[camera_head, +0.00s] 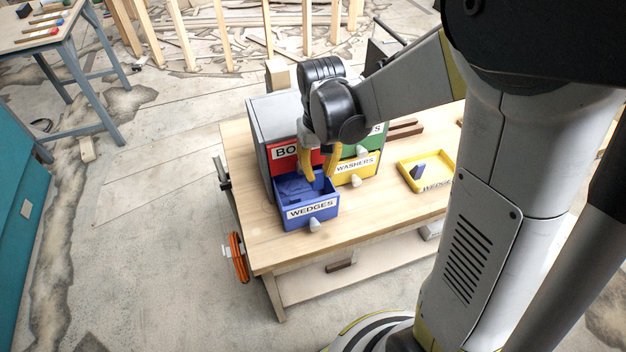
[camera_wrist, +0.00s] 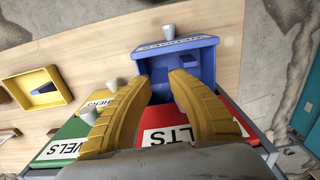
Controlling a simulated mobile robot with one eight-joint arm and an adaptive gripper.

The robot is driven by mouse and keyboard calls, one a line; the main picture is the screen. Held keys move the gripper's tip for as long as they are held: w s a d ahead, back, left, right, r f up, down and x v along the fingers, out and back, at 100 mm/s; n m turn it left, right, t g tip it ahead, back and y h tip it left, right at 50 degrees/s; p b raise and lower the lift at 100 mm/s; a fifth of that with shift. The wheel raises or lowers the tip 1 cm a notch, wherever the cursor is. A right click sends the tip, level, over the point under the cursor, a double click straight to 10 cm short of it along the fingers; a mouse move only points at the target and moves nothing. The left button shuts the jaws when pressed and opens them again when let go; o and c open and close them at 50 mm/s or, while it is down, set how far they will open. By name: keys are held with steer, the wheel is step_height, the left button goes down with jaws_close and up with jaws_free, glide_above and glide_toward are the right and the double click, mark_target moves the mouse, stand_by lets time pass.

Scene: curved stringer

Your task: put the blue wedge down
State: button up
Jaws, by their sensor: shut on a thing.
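My gripper (camera_head: 318,172) is over the open blue drawer labelled WEDGES (camera_head: 312,211), its yellow fingers pointing down. In the wrist view the fingers (camera_wrist: 160,78) are shut on a small blue piece, the blue wedge (camera_wrist: 160,75), which is hard to tell apart from the blue drawer (camera_wrist: 205,62) behind it. Other blue pieces (camera_head: 294,187) lie inside the drawer. Another dark blue wedge (camera_head: 418,171) sits in a yellow tray (camera_head: 438,184) on the bench; it also shows in the wrist view (camera_wrist: 44,88).
The drawer is pulled out of a grey cabinet (camera_head: 258,140) with red, green and yellow WASHERS (camera_head: 356,168) drawers around it. The cabinet stands on a wooden workbench (camera_head: 260,240). Bare bench top lies between the blue drawer and the yellow tray. An orange wheel (camera_head: 238,257) hangs at the bench's left side.

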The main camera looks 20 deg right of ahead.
mark_target(319, 183)
step_height(319, 183, down, 5)
steer(key=shift+r+b, duration=0.15)
steer(key=shift+b, duration=0.4)
steer(key=f, duration=0.1)
steer(key=f+b, duration=0.1)
steer(key=f, duration=0.1)
steer(key=shift+w+f, duration=0.1)
steer(key=shift+w, duration=0.3)
steer(key=shift+f+b, duration=0.6)
steer(key=shift+b, duration=0.15)
steer(key=o, duration=0.6)
